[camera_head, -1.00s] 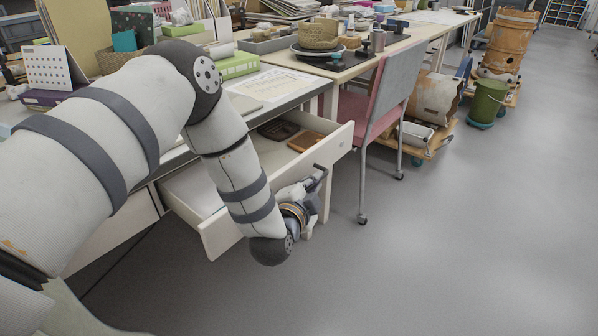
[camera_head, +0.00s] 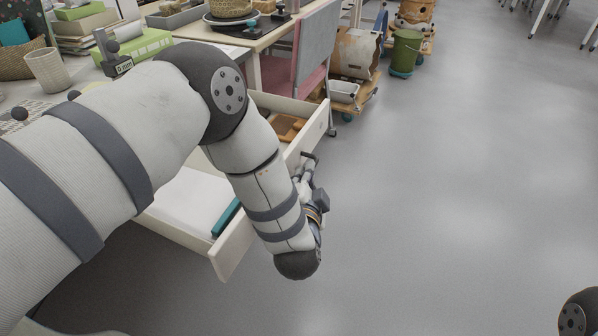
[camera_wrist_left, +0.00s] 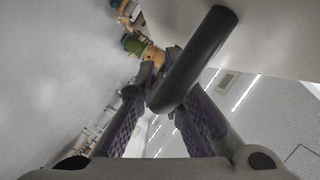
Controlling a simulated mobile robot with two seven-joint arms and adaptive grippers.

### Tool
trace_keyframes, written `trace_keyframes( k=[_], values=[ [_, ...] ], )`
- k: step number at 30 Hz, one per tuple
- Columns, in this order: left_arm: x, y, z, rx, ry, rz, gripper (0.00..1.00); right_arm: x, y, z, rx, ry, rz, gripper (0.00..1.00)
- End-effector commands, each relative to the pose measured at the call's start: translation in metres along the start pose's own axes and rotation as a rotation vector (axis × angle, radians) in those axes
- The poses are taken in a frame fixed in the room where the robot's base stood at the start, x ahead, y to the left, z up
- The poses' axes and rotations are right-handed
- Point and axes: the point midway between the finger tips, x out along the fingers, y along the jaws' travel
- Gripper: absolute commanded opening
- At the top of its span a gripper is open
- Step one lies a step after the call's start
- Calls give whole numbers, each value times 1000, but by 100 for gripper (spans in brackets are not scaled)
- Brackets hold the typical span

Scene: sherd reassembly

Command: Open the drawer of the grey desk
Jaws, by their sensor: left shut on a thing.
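The drawer (camera_head: 233,245) of the desk (camera_head: 85,76) stands pulled well out, its white inside showing behind my arm. Its dark bar handle (camera_head: 311,156) is on the drawer front's outer side. My left gripper (camera_head: 307,167) is shut on this handle, with my forearm hanging in front of the drawer. In the left wrist view the dark handle (camera_wrist_left: 200,55) crosses between the two purple-padded fingers. A brown tray (camera_head: 286,127) and a teal item (camera_head: 226,217) lie in the drawer. My arm hides the drawer's middle. My right gripper is out of view.
A pink and grey chair (camera_head: 310,50) stands beyond the drawer. A green bucket (camera_head: 405,52) and wheeled boards with pots are farther back. A cup (camera_head: 48,71) and a green box (camera_head: 135,45) stand on the desk.

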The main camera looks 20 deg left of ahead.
Motion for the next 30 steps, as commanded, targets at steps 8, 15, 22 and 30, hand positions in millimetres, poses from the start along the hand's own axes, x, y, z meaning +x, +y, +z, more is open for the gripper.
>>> trace_keyframes(
  k=[8,15,22,30],
  values=[
    [0,0,-1,-1,2,-2,0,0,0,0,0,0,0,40],
    [0,0,-1,0,1,-1,17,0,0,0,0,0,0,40],
    [-8,1,-1,0,0,1,17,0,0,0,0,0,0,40],
    [-78,1,-1,1,2,4,17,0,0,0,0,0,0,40]
  ],
)
